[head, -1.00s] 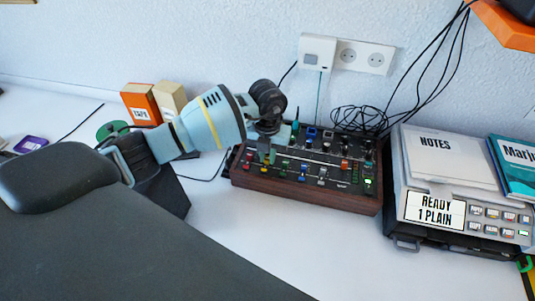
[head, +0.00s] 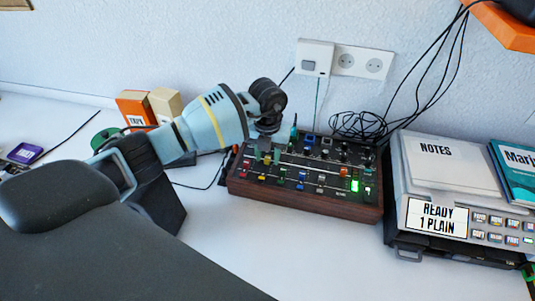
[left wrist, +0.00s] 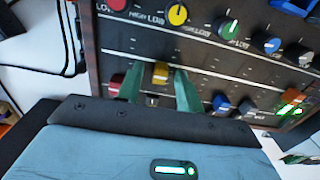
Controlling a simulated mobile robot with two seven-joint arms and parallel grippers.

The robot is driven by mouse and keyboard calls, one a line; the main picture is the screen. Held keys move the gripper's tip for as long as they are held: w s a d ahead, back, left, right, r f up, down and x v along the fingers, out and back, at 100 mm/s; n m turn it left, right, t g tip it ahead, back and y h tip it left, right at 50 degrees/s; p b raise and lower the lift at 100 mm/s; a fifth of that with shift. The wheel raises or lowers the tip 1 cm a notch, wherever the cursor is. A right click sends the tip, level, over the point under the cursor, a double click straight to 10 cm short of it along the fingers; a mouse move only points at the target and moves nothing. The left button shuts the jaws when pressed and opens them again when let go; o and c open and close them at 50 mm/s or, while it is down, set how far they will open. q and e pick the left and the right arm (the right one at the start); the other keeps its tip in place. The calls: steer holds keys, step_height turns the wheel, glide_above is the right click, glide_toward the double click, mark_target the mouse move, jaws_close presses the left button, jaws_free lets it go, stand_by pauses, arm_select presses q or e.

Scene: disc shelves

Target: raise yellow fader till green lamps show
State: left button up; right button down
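The mixer (head: 300,201) is a dark panel in a wooden case on the white table. In the left wrist view the yellow fader (left wrist: 160,72) stands between the two green fingertips of my left gripper (left wrist: 160,88). A gap seems to show on each side of the cap, so the fingers look open around it. In the head view my left gripper (head: 266,153) reaches down over the mixer's left part. Green lamps (head: 355,185) glow brightly at the mixer's right end, and green also shows in the left wrist view (left wrist: 290,110). My right gripper is out of view.
A red fader (left wrist: 115,85) is close on the left, a blue fader (left wrist: 220,102) on the right. Knobs lie farther up the panel. A device with notes (head: 436,155) stands right of the mixer, boxes (head: 135,108) at the left back.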

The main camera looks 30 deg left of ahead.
mark_target(267, 158)
arm_select(q)
steer(key=shift+r, duration=3.95)
